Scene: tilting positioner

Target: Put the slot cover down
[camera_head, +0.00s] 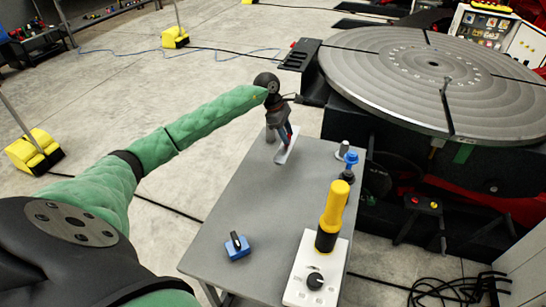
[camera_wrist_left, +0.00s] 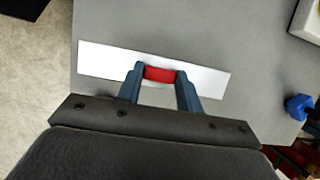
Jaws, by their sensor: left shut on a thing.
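The slot cover is a flat pale strip with a red grip. It shows in the head view (camera_head: 287,149) at the far end of the grey table and in the left wrist view (camera_wrist_left: 105,60). My left gripper (camera_head: 288,133) is shut on its red grip, with the two blue fingers (camera_wrist_left: 160,78) on either side of it. The strip is over the tabletop; I cannot tell whether it touches. My right gripper is not in view.
The grey table (camera_head: 225,205) has free room in its middle. A white slotted block (camera_head: 300,285) with a yellow-black tool (camera_head: 334,208) stands near the front right. A blue block (camera_head: 237,249) is front left, a blue piece (camera_head: 349,163) right. A large round positioner plate (camera_head: 380,70) lies beyond.

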